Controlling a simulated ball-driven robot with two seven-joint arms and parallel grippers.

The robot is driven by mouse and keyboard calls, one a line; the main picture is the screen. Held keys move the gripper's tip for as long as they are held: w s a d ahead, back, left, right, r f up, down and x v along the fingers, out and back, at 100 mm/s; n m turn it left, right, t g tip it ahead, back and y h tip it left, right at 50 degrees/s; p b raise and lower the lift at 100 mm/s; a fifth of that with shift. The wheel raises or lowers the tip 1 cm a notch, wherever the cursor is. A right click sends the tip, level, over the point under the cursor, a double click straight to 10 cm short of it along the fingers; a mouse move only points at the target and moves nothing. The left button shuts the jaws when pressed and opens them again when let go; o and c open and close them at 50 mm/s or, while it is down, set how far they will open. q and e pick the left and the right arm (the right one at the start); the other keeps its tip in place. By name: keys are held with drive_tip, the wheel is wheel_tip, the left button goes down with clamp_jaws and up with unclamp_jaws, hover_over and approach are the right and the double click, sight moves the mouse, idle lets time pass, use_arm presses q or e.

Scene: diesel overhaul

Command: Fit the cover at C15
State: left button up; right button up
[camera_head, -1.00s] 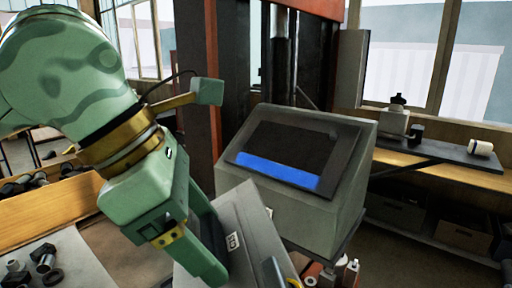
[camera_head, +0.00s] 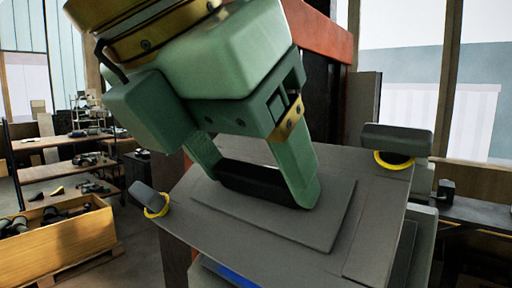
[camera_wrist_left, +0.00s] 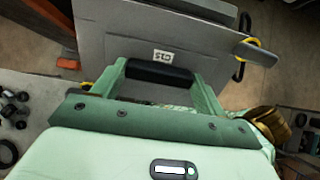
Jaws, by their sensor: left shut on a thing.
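The cover (camera_head: 345,215) is a flat grey plate with a raised centre panel and a dark bar handle (camera_head: 262,186). Grey knobs with yellow rings stick out at its left (camera_head: 152,198) and right (camera_head: 396,148) corners. My left gripper (camera_head: 258,188) is shut on the handle, one finger at each end of it. The left wrist view shows the cover (camera_wrist_left: 205,45), a small white label near the handle, and my left gripper (camera_wrist_left: 158,75). The cover is tilted and hides most of the console (camera_head: 425,245) behind it. My right gripper is out of view.
A wooden crate of dark parts (camera_head: 65,240) stands at the lower left, with shelves of parts (camera_head: 65,165) behind it. An orange-red frame (camera_head: 320,32) rises behind my arm. A workbench (camera_head: 478,212) runs along the right under the window.

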sight(276, 211)
use_arm(q)
drive_tip(key=shift+d+f, duration=0.1)
drive_tip(key=shift+s+d+f+b, duration=0.1)
drive_tip(key=shift+d+f+b, duration=0.2)
drive_tip(key=shift+f, duration=0.2)
drive_tip(key=shift+s+d+f+b, duration=0.1)
drive_tip(key=shift+d+f+b, duration=0.1)
drive_tip(key=shift+f+b, duration=0.2)
drive_tip(key=b+x, duration=0.1)
drive_tip(key=x, duration=0.1)
drive_tip(key=w+x, duration=0.1)
drive_tip(key=x, duration=0.1)
drive_tip(key=shift+w+f+b, duration=0.1)
drive_tip(key=shift+w+b, duration=0.05)
drive_tip(key=shift+b, duration=0.25)
drive_tip(key=shift+s, duration=0.25)
drive_tip(key=shift+w, duration=0.2)
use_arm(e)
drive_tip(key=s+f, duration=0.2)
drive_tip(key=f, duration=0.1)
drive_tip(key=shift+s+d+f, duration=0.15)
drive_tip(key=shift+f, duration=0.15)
use_arm(q)
drive_tip(key=shift+s+b, duration=0.15)
drive_tip(key=shift+b, duration=0.25)
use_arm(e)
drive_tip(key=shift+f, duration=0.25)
